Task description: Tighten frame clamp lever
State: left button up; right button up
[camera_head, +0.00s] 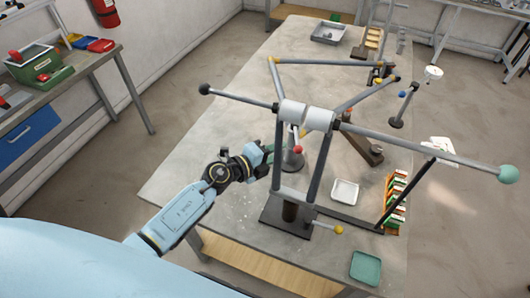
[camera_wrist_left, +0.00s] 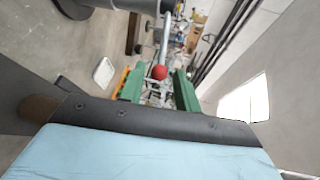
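A thin lever with a red ball knob (camera_head: 297,149) hangs just below the blocks. In the left wrist view the red knob (camera_wrist_left: 159,72) shows at the end of a pale rod that comes down from above. My left gripper (camera_head: 272,152) is just left of the knob. Its green fingers (camera_wrist_left: 158,90) are spread apart, with the knob in line with the gap between them. I see no contact, and cannot tell how far the knob is from the fingertips. My right gripper is out of view.
Upright posts rise from a dark base plate (camera_head: 288,222) close to my left gripper. A white tray (camera_head: 345,192), a teal tray (camera_head: 365,267) and a rack of coloured pieces (camera_head: 396,203) lie on the grey table (camera_head: 185,168). The table's left part is clear.

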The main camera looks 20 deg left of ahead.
pick_arm(q)
jog(key=shift+v, duration=2.25)
jog(key=shift+c, duration=0.4)
